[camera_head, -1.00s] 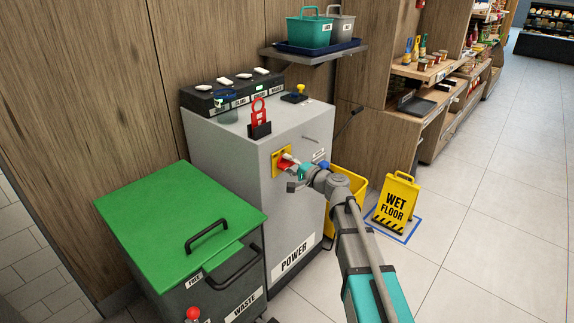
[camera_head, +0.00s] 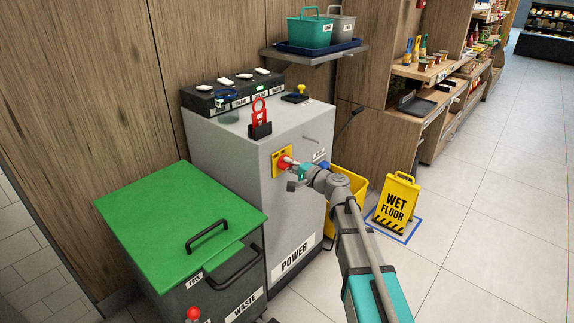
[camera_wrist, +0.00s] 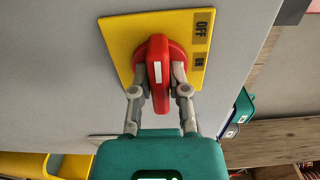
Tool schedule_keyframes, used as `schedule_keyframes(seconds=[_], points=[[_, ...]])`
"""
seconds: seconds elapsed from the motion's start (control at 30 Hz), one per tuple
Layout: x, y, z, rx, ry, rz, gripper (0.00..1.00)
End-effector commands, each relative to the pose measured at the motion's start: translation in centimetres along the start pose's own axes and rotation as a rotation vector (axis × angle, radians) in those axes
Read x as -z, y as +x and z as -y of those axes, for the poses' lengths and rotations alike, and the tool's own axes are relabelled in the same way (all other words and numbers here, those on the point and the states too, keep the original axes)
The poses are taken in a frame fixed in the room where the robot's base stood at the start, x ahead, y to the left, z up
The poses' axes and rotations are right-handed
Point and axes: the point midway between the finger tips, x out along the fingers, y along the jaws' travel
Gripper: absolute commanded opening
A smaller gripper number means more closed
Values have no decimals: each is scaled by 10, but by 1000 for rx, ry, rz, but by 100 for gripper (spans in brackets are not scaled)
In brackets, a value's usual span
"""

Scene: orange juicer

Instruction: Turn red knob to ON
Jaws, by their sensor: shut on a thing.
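The red knob (camera_wrist: 157,48) is mounted on a yellow plate (camera_wrist: 122,45) on the front of the grey POWER cabinet. The plate carries an OFF label (camera_wrist: 202,26) and an ON label (camera_wrist: 199,62) on its right side in the wrist view. My gripper (camera_wrist: 160,84) is shut on the knob's raised red handle, with one finger on each side. The handle has a white stripe and runs up and down in the wrist view; I cannot tell which setting it marks. In the head view my gripper (camera_head: 291,172) partly hides the knob (camera_head: 284,163) and plate (camera_head: 275,158).
The grey cabinet (camera_head: 237,150) stands beside a waste bin (camera_head: 170,225) with a green lid. A red lockout piece (camera_head: 259,118) stands on the cabinet top. Floor beyond is clear.

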Motion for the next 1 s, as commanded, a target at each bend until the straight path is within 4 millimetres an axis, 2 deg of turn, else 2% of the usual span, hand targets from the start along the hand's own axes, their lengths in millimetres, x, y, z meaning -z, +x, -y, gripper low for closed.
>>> schedule_keyframes(seconds=[0.37,1.0], points=[[0,-2,-1,-1,208,-2,0],[1,-4,-1,0,803,-7,0]])
